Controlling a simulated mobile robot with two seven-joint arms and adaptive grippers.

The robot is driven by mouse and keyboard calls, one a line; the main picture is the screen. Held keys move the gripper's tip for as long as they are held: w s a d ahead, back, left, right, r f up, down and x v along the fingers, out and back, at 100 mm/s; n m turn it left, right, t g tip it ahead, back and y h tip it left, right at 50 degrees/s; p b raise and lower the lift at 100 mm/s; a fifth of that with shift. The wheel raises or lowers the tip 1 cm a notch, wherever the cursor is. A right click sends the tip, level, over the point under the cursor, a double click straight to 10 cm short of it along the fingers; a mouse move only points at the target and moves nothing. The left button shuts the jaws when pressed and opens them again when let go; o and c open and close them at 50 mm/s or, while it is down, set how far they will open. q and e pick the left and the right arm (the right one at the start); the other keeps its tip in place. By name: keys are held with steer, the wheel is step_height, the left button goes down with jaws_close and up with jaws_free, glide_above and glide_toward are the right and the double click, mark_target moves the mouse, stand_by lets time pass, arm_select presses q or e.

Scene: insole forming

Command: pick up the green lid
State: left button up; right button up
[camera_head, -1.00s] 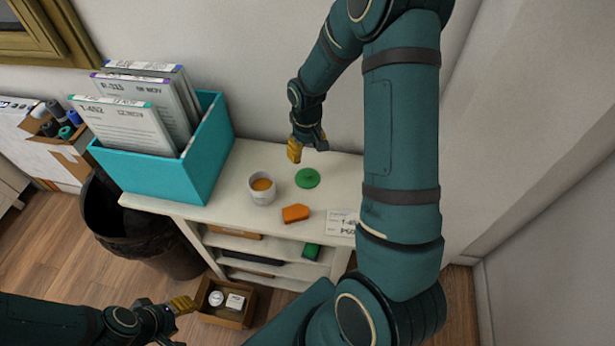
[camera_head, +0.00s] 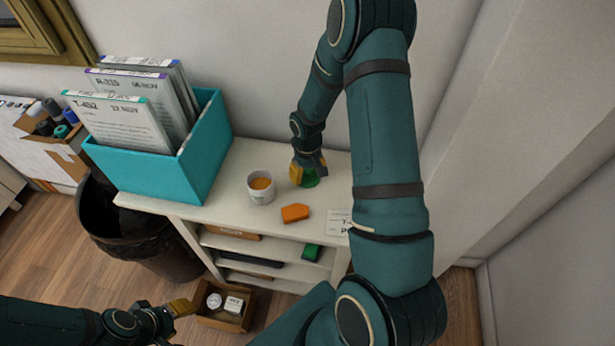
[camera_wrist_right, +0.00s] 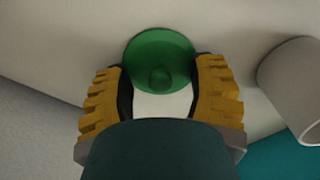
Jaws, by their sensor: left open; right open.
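The green lid (camera_head: 309,181) is a round disc lying on the white cabinet top, partly hidden behind my right gripper in the head view. In the right wrist view the lid (camera_wrist_right: 158,62) shows a round knob at its middle. My right gripper (camera_head: 304,178) is open just above the lid. In the wrist view its yellow fingers (camera_wrist_right: 160,85) stand on either side of the lid's near part, with the knob between them; I cannot tell whether they touch it. My left gripper (camera_head: 183,307) is low at the left, away from the cabinet and open.
A cup (camera_head: 261,188) with orange-brown contents stands left of the lid; it also shows in the wrist view (camera_wrist_right: 294,88). An orange block (camera_head: 295,213) and a label card (camera_head: 338,222) lie nearer the front edge. A teal file box (camera_head: 206,150) stands at the left.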

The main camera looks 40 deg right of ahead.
jaws_close()
steer(key=shift+r, duration=0.2)
